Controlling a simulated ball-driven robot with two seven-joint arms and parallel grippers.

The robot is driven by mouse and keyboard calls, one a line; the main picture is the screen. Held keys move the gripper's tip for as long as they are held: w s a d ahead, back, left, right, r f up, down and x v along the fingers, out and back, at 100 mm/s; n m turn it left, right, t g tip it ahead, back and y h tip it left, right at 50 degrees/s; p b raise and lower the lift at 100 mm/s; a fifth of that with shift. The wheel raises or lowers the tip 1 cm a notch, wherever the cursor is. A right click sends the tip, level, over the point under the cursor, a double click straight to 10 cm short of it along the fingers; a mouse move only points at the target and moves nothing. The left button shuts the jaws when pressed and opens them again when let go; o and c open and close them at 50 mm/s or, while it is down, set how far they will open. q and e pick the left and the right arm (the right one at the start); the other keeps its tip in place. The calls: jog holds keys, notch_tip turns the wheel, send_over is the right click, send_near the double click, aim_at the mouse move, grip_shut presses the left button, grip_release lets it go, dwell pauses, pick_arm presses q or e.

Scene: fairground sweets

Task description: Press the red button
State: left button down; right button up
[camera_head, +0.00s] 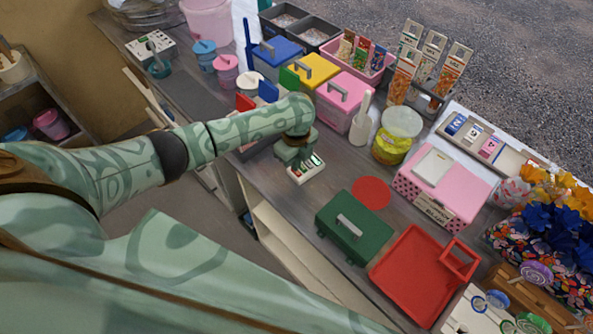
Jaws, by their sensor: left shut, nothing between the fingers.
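A small white box (307,173) with several small coloured buttons on its top lies on the grey counter. A reddish spot shows near its upper right edge, too small to make out clearly. My left gripper (295,161) is shut and empty, pointing down right over the left part of this box. It hides some of the buttons, and I cannot tell whether its fingertips touch one. My right gripper is not in view.
Blue, yellow and pink lidded boxes (345,100) stand behind the gripper. A red disc (371,192), a green box (354,226) and a red tray (419,276) lie to the right. Another white device (151,47) sits at the counter's far left.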

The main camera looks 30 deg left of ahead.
aim_at(297, 172)
pick_arm(q)
jog(key=shift+f+b, duration=0.55)
jog(key=shift+f, duration=0.4)
dwell(0.4)
notch_tip(297, 172, up, 8)
jog(key=p, duration=0.8)
jog(key=shift+p, duration=0.4)
jog(key=shift+d, duration=0.1)
